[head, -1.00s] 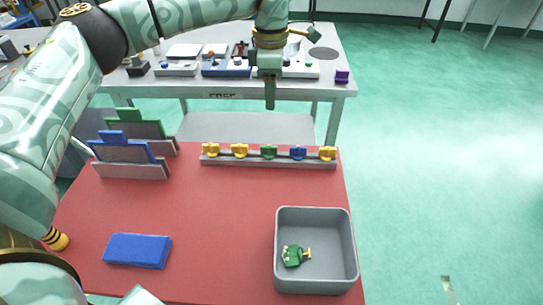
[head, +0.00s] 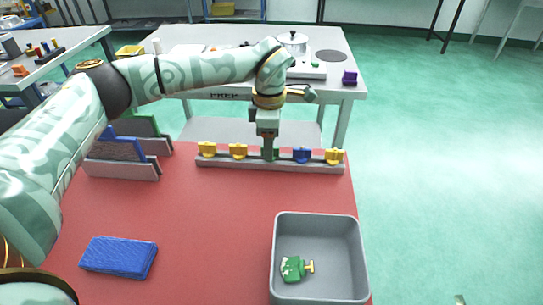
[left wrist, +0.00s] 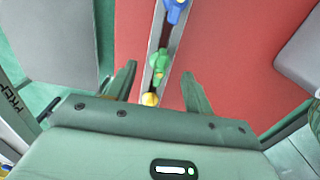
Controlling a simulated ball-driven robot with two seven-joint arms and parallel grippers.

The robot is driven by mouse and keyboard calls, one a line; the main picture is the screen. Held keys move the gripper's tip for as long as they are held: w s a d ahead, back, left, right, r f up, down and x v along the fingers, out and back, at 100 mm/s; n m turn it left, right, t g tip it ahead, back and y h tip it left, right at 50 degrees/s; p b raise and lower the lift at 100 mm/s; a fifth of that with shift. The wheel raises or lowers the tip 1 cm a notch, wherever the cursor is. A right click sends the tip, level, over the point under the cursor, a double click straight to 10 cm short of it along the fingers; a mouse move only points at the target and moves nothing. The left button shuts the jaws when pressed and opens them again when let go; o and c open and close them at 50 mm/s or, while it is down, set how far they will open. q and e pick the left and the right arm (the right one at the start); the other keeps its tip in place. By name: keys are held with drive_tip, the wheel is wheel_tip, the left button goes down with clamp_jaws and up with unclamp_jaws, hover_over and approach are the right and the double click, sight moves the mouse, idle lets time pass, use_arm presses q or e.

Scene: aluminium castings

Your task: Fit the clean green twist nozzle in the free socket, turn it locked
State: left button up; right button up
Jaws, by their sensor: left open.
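A green twist nozzle (head: 276,154) sits in the middle of a grey rack (head: 220,163), mostly hidden behind my gripper in the head view. In the left wrist view this green nozzle (left wrist: 160,62) shows between and just beyond the fingertips. My left gripper (head: 268,157) is open over the rack, its fingers (left wrist: 158,82) either side of the row and nothing held. Another green nozzle (head: 292,268), with pale spots and a yellow stem, lies in a grey bin (head: 335,245). I cannot make out a free socket. My right gripper is not in view.
A blue sponge-like block (head: 119,257) lies front left; upright panels (head: 122,167) stand at left. The middle of the red table (head: 205,220) is clear. A prep table (head: 345,90) stands behind.

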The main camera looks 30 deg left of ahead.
use_arm(q)
wheel_tip(320, 180, down, 3)
drive_tip(key=shift+w+r+b, duration=0.1)
drive_tip(key=shift+b, duration=0.2)
drive_tip(key=shift+r, duration=0.15)
drive_tip(key=c, duration=1.1)
drive_tip(key=shift+o, duration=0.2)
